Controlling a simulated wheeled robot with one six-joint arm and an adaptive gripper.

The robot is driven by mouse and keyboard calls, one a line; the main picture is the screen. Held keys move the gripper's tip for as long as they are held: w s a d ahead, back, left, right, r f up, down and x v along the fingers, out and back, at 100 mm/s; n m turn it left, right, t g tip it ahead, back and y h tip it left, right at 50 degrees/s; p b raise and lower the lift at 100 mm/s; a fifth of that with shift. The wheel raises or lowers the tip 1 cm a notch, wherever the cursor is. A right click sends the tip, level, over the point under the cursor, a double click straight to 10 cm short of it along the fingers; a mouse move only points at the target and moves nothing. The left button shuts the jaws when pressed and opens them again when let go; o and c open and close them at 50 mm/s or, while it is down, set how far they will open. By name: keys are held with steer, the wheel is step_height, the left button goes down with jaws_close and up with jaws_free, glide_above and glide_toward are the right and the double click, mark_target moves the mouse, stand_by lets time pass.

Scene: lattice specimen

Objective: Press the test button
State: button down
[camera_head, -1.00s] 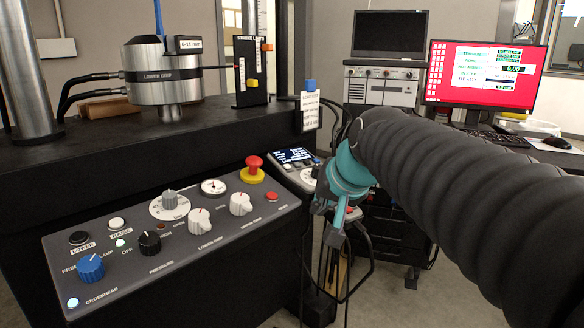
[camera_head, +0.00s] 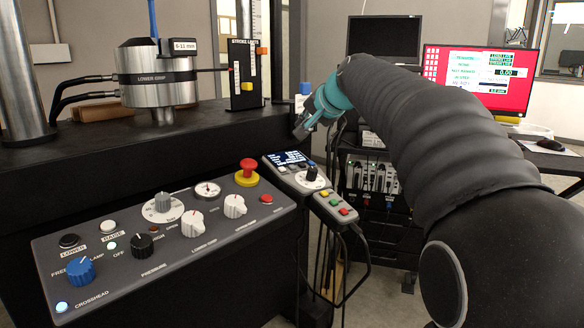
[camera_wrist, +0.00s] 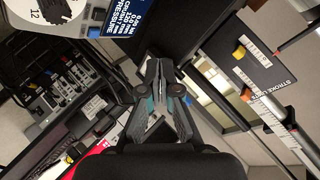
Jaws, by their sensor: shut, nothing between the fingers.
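No button label reading "test" is legible. A small controller with a lit screen (camera_head: 288,157) and a black knob (camera_head: 312,174) sits at the right end of the large control panel (camera_head: 120,285). Beside it a grey button box (camera_head: 322,205) carries small yellow, green and red buttons. The large panel has a red mushroom button (camera_head: 248,168) and a small red button (camera_head: 266,199). My gripper (camera_head: 300,132) is shut and empty, above and behind the controller, apart from it. In the wrist view its fingertips (camera_wrist: 160,65) meet, with part of the lit screen (camera_wrist: 123,20) beyond them.
The black machine bed (camera_head: 90,165) carries the lower grip (camera_head: 158,78) and a stroke-limit stand (camera_head: 245,75) close to my gripper's left. A red-screened monitor (camera_head: 480,75) stands behind my arm. Cables hang below the button box.

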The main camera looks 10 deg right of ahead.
steer(key=shift+f, duration=0.15)
steer(key=b, duration=0.6)
glide_toward(289, 162)
steer(key=x, duration=0.4)
steer(key=shift+w+a+r, duration=0.1)
steer(key=shift+w+r, duration=0.1)
steer(key=shift+w, duration=0.2)
stand_by(0.5)
steer(key=shift+w+f+b, duration=0.1)
steer(key=shift+f+b, duration=0.2)
steer(key=shift+f, duration=0.1)
steer(key=shift+w+a+f, duration=0.1)
steer(key=shift+f, duration=0.25)
stand_by(0.9)
steer(key=shift+r, duration=0.15)
steer(key=shift+r+p, duration=0.35)
steer(key=shift+r, duration=0.25)
steer(key=shift+s+d+r+p, duration=0.15)
steer(key=shift+s+r+p, duration=0.1)
steer(key=shift+r+p, duration=0.45)
steer(key=shift+s+d+r+p, duration=0.2)
steer(key=shift+r+p, duration=0.25)
steer(key=shift+r, duration=0.5)
steer(key=shift+s+d+r+p, duration=0.15)
steer(key=shift+s+r+p, duration=0.1)
steer(key=shift+r+p, duration=0.45)
